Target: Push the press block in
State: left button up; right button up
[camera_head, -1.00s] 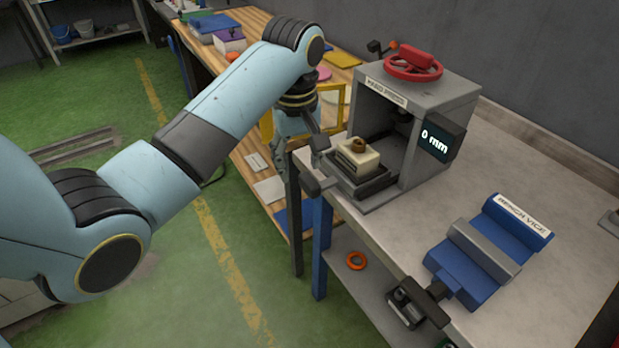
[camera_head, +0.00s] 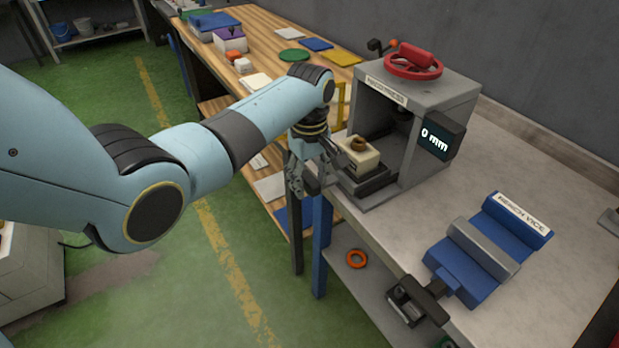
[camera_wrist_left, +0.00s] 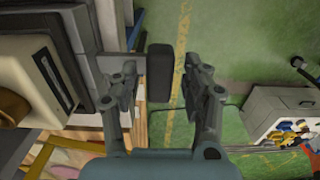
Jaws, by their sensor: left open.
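The press block (camera_head: 360,160) is cream with a brown round piece on top. It sits on a dark slide (camera_head: 365,186) protruding from the front of the grey hand press (camera_head: 435,105). In the left wrist view the block (camera_wrist_left: 38,65) is at the left edge, with the slide's dark handle (camera_wrist_left: 159,72) in the middle. My left gripper (camera_head: 312,188) is at the slide's front end, fingers downward. Its open fingers (camera_wrist_left: 160,85) appear on either side of the handle, with visible gaps. In the head view the gripper mostly hides the handle. My right gripper is not seen.
A blue bench vice (camera_head: 470,260) stands on the same bench (camera_head: 560,190), to the right. An orange ring (camera_head: 356,259) lies on the shelf below. A wooden table (camera_head: 262,60) with coloured plates is behind. Green floor is open on the left.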

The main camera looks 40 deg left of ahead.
pick_arm(q)
grip_shut()
dwell(0.3)
